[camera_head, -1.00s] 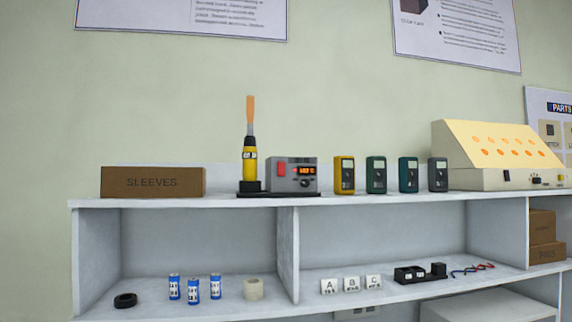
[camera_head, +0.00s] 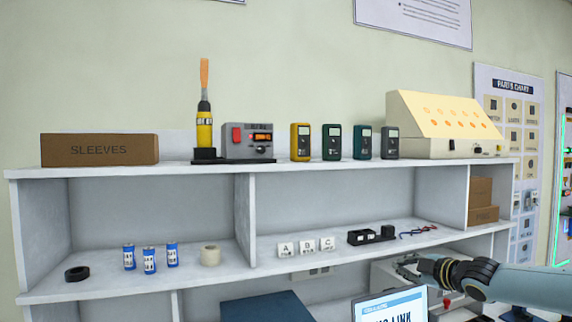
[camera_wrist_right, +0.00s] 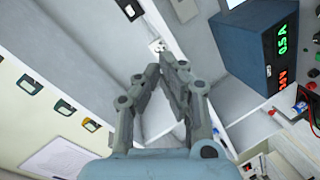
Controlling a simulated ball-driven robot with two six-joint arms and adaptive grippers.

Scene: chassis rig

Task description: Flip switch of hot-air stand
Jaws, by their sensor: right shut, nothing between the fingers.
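The hot-air stand is a grey control box (camera_head: 248,142) on the top shelf, with a red switch on its left side and a lit orange display. Beside it a yellow and black hot-air tool (camera_head: 204,125) with an orange tip stands upright in a dark base. My right gripper (camera_head: 402,265) comes in from the lower right, well below and to the right of the stand, in front of the lower shelf. In the right wrist view its fingers (camera_wrist_right: 168,62) are together and hold nothing. My left gripper is not in view.
A brown SLEEVES box (camera_head: 98,150) is left of the stand. A yellow multimeter (camera_head: 300,142) and several teal ones stand to its right, then a sloped panel (camera_head: 445,125). A screen (camera_head: 390,306) and blue box (camera_head: 265,310) are below.

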